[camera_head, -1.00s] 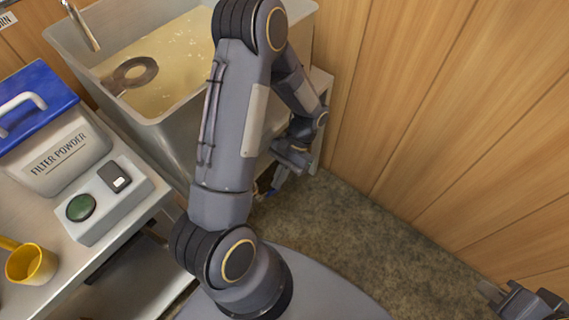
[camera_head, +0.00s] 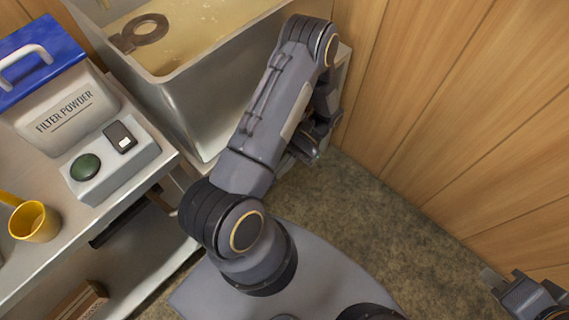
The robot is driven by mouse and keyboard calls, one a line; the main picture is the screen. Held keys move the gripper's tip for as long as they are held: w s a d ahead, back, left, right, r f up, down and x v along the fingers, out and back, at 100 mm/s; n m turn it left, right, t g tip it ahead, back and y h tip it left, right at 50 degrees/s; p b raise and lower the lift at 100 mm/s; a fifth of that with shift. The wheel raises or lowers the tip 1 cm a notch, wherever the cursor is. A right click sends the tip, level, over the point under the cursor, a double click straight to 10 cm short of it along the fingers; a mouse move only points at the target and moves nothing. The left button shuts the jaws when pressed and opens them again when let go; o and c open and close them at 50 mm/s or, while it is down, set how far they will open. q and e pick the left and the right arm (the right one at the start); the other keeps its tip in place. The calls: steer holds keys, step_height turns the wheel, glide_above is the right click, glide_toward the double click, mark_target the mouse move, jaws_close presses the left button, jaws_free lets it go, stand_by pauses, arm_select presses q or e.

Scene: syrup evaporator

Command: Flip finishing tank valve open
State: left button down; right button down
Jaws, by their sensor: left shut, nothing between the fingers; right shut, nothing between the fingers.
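The finishing tank (camera_head: 195,105) is a steel vessel at the top of the head view, filled with pale golden liquid. Its valve does not show clearly; my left arm covers the tank's right front. My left gripper (camera_head: 308,150) is low beside the tank's right end, partly behind my forearm, and shut with nothing visible in it. Whether it touches the valve cannot be told. My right gripper (camera_head: 490,281) is at the lower right edge, partly cut off, shut and empty, far from the tank.
A steel bench (camera_head: 30,270) at left carries a blue-lidded filter powder box (camera_head: 62,112), a grey switch box (camera_head: 108,165) with a green button, and a yellow cup (camera_head: 34,222). A round-ended metal tool (camera_head: 140,33) rests in the tank. A wooden wall (camera_head: 450,120) bounds the right; bare floor lies below.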

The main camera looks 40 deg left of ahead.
arm_select(q)
steer(key=shift+s+f, duration=0.15)
steer(key=shift+s, duration=0.15)
arm_select(e)
steer(key=shift+f, duration=0.1)
arm_select(q)
steer(key=shift+s+f, duration=0.1)
steer(key=shift+s, duration=0.05)
stand_by(0.4)
